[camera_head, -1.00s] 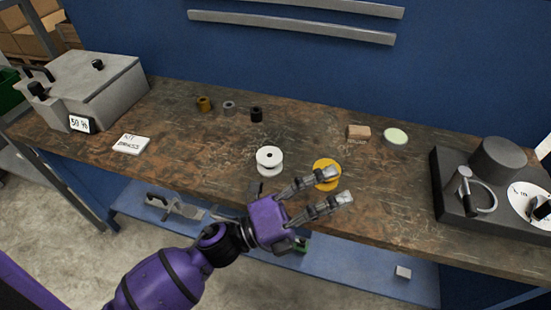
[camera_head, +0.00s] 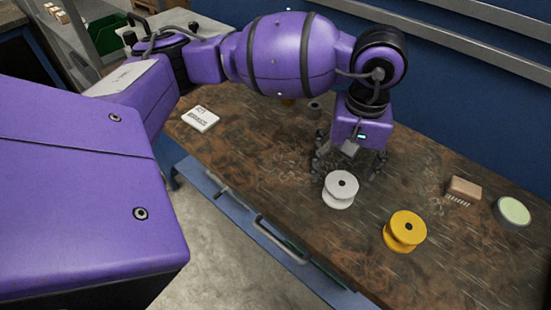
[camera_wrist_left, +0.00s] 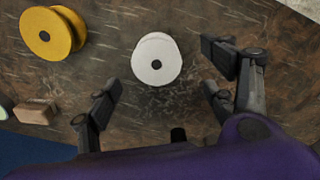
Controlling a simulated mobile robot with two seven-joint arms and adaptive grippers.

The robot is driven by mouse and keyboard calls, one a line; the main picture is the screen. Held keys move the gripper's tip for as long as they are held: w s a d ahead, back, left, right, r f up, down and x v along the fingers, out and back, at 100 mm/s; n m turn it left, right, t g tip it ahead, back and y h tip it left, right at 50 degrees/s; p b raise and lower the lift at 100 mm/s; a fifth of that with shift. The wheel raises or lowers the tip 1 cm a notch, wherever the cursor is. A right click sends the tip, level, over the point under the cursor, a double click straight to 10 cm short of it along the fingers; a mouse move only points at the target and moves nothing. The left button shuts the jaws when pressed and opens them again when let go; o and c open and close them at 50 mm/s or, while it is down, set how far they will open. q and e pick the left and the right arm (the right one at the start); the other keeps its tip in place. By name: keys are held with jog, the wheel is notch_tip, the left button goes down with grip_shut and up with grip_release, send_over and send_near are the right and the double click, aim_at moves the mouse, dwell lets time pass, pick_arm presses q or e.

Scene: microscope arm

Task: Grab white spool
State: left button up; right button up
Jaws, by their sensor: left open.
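The white spool (camera_head: 341,188) stands upright on the worn brown workbench (camera_head: 290,160). My left gripper (camera_head: 347,170) points down just behind it, with its fingers spread. In the left wrist view the white spool (camera_wrist_left: 157,59) lies ahead of the open fingers (camera_wrist_left: 163,95), roughly between their two sides. Nothing is in the grip. The spool's top and centre hole show clearly; I cannot tell whether any finger touches it. My right gripper is not in view.
A yellow spool (camera_head: 405,230) stands to the right of the white one. A brush-like block (camera_head: 463,190) and a round pale green dish (camera_head: 512,212) are further right. A white label card (camera_head: 200,118) lies at the left. The bench's front edge is close.

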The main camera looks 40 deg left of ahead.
aim_at(343, 182)
pick_arm(q)
jog(key=f, duration=0.4)
jog(key=w+f, duration=0.1)
jog(key=f, duration=0.1)
jog(key=shift+d+f+p, duration=0.2)
jog(key=shift+f+p, duration=0.15)
jog(key=shift+p, duration=0.05)
jog(key=shift+r, duration=0.1)
jog(key=c, duration=1.2)
jog(key=shift+c, duration=0.2)
